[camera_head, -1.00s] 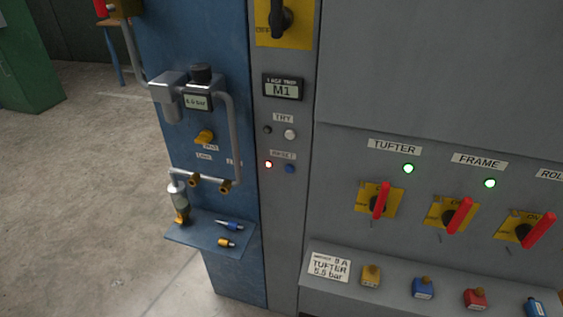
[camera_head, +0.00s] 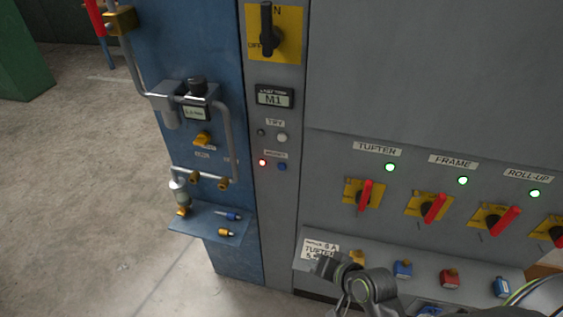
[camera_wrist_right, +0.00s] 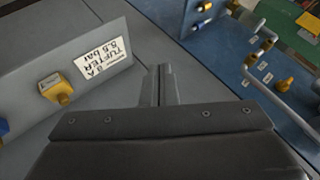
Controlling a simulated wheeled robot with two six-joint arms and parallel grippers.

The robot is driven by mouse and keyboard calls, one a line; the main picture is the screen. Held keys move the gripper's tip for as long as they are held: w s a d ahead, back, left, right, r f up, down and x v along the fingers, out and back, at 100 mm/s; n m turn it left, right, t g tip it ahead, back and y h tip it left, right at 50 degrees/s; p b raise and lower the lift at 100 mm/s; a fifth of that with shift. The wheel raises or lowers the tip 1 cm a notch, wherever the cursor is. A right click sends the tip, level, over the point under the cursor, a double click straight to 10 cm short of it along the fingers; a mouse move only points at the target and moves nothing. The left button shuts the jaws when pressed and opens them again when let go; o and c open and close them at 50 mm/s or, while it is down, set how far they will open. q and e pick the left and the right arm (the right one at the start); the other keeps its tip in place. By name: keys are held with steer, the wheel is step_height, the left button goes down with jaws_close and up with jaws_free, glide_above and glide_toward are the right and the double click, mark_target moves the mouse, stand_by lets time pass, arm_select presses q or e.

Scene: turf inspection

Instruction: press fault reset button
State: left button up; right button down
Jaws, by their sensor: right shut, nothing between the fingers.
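The blue fault reset button (camera_head: 282,167) sits low on the narrow grey column, under a small white label (camera_head: 275,154). A lit red lamp (camera_head: 262,162) is just left of it. My right gripper (camera_head: 324,267) is below and right of the button, well apart from it, in front of the lower ledge. In the right wrist view its two fingers (camera_wrist_right: 158,85) are together with nothing between them. I cannot make out the button in that view. My left gripper is not in view.
A white button (camera_head: 282,138) and M1 display (camera_head: 275,97) are above the reset button. A blue panel (camera_head: 180,60) with pipes and a small shelf (camera_head: 212,227) stands left. Red-handled switches (camera_head: 365,194) and a ledge with coloured padlocks (camera_head: 403,268) are right.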

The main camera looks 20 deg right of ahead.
mark_target(282, 167)
steer(key=w+a+r+m+t, duration=0.3)
steer(key=w+r+m+t, duration=0.1)
steer(key=w+m, duration=0.4)
steer(key=w+a+r+m+t, duration=0.3)
steer(key=w+m+t, duration=0.1)
steer(key=w+m, duration=0.4)
steer(key=shift+r+m+y, duration=0.3)
steer(key=shift+r+m, duration=0.05)
steer(key=shift+m, duration=0.05)
steer(key=w+d, duration=0.5)
steer(key=w, duration=0.2)
steer(key=shift+w, duration=0.2)
steer(key=shift+w, duration=0.1)
stand_by(1.1)
steer(key=shift+w+d, duration=0.15)
steer(key=shift+w, duration=0.1)
